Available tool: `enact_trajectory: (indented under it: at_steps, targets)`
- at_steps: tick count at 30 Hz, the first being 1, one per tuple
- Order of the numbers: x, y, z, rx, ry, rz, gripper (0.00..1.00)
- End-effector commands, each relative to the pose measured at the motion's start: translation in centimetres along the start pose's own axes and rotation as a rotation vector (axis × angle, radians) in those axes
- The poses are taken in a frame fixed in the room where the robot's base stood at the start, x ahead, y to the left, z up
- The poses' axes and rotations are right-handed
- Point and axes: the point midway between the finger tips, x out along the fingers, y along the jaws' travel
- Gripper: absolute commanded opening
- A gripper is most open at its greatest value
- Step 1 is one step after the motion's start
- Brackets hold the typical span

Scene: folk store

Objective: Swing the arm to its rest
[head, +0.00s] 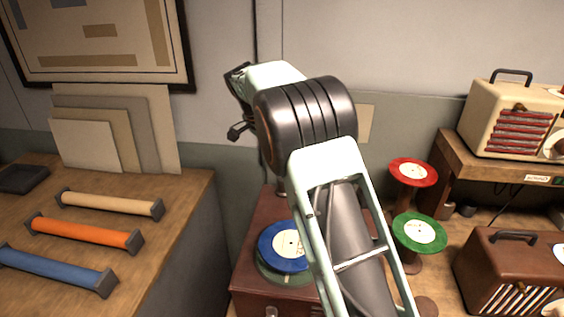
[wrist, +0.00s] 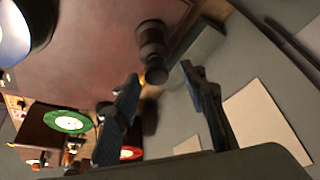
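My arm rises from the bottom right of the head view and bends at a dark ribbed joint in the middle. My gripper (head: 236,103) is at its upper left end, in front of the grey wall. Its two dark fingers stand well apart. In the wrist view my gripper (wrist: 160,80) also shows spread fingers with nothing held between them. A dark knobbed part (wrist: 151,45) shows beyond the fingers, apart from them as far as I can tell.
A red-brown turntable box with a blue record (head: 283,246) lies below my arm. Green (head: 420,231) and red (head: 413,171) records stand to its right. A cream radio (head: 508,115) and brown radio (head: 510,270) are farther right. Coloured rolls (head: 84,232) lie on the left counter.

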Motion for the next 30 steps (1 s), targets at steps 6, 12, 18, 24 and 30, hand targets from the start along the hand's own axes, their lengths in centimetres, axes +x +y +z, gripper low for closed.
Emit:
enact_trajectory:
  at_steps: [6, 12, 18, 24, 30]
  targets:
    - [-0.3, 0.0, 0.1, -0.001, -0.001, 0.0, 0.39]
    - [-3.2, -0.1, 0.0, -0.001, 0.0, -0.003, 0.39]
    - [-7.6, -0.1, 0.0, 0.001, 0.0, -0.004, 0.39]
    - [-10.8, -0.1, 0.1, -0.001, 0.0, -0.001, 0.39]
    - [-12.0, 0.0, 0.0, -0.001, -0.001, 0.0, 0.39]
